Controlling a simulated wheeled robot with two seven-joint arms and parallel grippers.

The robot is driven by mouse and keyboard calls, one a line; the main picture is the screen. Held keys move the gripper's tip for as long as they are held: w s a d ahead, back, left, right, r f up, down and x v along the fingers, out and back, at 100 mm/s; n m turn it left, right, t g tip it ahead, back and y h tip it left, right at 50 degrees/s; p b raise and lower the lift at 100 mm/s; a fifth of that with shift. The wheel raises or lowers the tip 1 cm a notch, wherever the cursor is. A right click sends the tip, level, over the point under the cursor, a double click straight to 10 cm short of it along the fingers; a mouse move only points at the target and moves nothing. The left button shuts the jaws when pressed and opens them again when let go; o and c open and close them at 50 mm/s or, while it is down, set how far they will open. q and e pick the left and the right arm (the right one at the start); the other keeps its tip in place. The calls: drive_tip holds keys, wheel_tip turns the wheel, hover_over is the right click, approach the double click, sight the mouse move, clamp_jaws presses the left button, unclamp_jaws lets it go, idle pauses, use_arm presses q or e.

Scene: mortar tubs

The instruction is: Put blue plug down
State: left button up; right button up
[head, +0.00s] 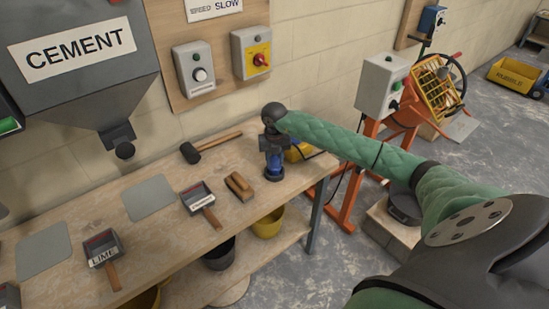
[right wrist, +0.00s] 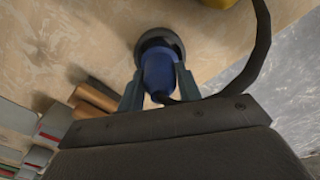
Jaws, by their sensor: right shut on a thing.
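The blue plug (head: 273,170) is at the right end of the wooden bench (head: 150,240), below my right gripper (head: 272,142). The right wrist view shows the blue plug (right wrist: 160,72) between the two fingers of the gripper (right wrist: 158,90), which is shut on it. The plug's dark round end points at the bench top; I cannot tell whether it touches. A dark cable (right wrist: 262,50) runs from the plug. My left gripper is not in view.
A wooden float (head: 239,186), a mallet (head: 191,153), and scoops marked LIME (head: 102,248) and another label (head: 198,197) lie on the bench. An orange mixer (head: 405,125) stands right of the bench.

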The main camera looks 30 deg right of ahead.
drive_tip(key=shift+f, duration=0.1)
drive_tip(key=o, duration=1)
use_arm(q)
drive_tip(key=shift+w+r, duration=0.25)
use_arm(e)
drive_tip(key=shift+o, duration=0.2)
